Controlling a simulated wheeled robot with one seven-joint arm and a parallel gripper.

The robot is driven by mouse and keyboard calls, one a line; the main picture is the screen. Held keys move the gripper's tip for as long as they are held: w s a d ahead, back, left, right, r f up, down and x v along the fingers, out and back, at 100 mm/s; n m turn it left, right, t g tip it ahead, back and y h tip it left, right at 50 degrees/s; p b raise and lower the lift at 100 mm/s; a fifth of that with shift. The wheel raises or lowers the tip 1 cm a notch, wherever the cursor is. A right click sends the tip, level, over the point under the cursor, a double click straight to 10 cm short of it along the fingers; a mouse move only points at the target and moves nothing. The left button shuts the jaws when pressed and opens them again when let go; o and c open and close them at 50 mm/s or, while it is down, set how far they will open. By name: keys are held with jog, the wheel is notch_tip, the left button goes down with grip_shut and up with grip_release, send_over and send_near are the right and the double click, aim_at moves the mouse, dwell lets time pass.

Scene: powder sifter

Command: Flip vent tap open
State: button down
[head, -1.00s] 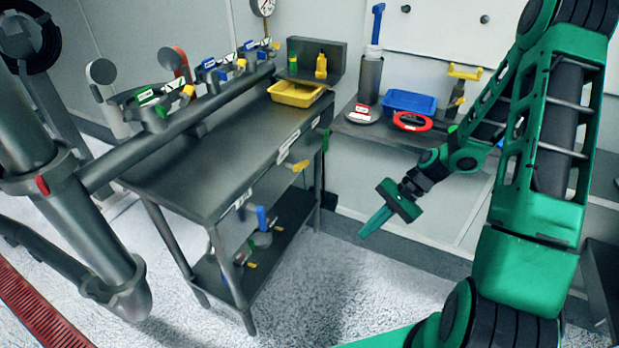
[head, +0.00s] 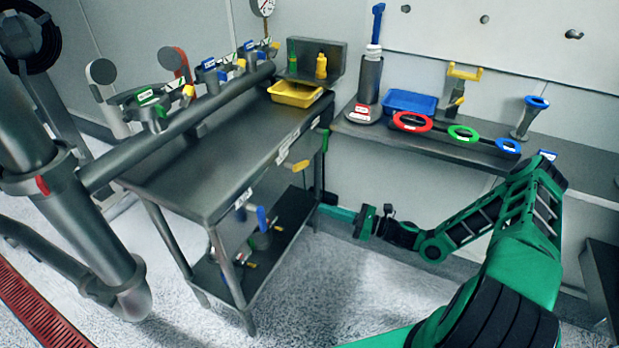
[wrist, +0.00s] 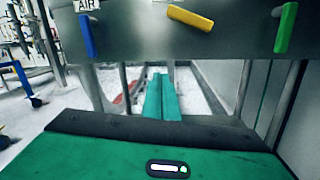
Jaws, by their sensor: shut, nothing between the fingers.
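Three tap handles hang along the table's edge. In the wrist view they are a blue handle (wrist: 86,35) under an AIR label, a yellow handle (wrist: 190,18) lying nearly level, and a green handle (wrist: 286,27) pointing down. I cannot read which one is the vent tap. The head view also shows the yellow handle (head: 300,166) and the green handle (head: 325,140). My gripper (head: 330,211) is shut and empty, low by the table's right end, below the handles and apart from them. In the wrist view its fingers (wrist: 161,97) lie together, below the yellow handle.
The grey table (head: 215,180) has a lower shelf (head: 283,232) with small fittings and slim legs close to my gripper. A yellow tray (head: 297,94) sits on top. A wall shelf (head: 440,145) behind holds a blue tray (head: 409,102) and coloured rings. The floor in front is clear.

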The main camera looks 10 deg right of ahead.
jog(key=w+a+r+m+t, duration=0.1)
jog(key=w+r+m+t, duration=0.1)
jog(key=w, duration=0.3)
jog(key=w+a+r+m+t+h, duration=0.1)
jog(key=w+a+r+m+t, duration=0.1)
jog(key=w+r, duration=0.2)
jog(key=shift+w+a+m, duration=0.3)
jog(key=shift+w+m, duration=0.1)
jog(key=shift+w, duration=0.45)
